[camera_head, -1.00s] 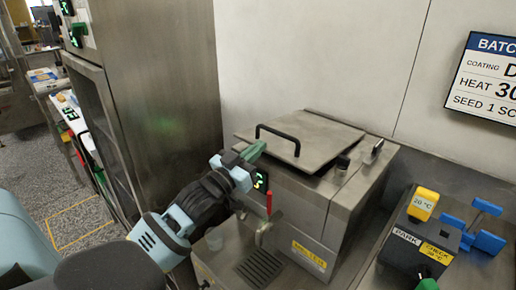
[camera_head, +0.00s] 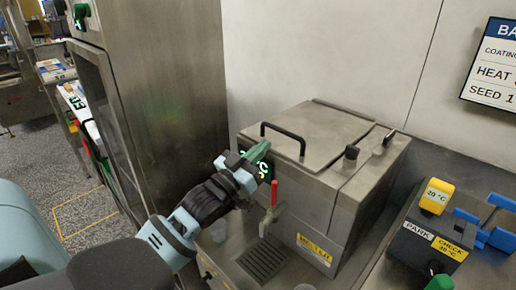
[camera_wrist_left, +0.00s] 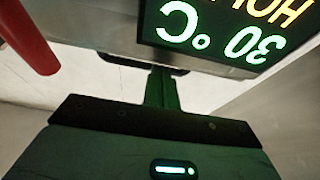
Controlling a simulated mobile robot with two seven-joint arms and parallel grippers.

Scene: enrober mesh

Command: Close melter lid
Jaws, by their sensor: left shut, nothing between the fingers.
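The melter (camera_head: 320,200) is a steel box with a flat steel lid (camera_head: 315,125) on top. The lid lies down level with the top, with no clear gap at its edge. Its black bar handle (camera_head: 283,132) is at the lid's left side. My left gripper (camera_head: 258,150) has green fingers, shut and empty, in front of the melter just below the handle. It partly covers the green-digit display (camera_head: 264,170). In the left wrist view the shut fingers (camera_wrist_left: 163,88) show beside the display (camera_wrist_left: 215,30), which reads 30 °C upside down. My right gripper is out of view.
A red tap lever (camera_head: 274,192) stands on the melter's front above a drip grate (camera_head: 264,260). A tall steel cabinet (camera_head: 165,100) is close on the left. A dark block with a yellow gauge (camera_head: 437,197) and blue holders (camera_head: 488,230) sit to the right.

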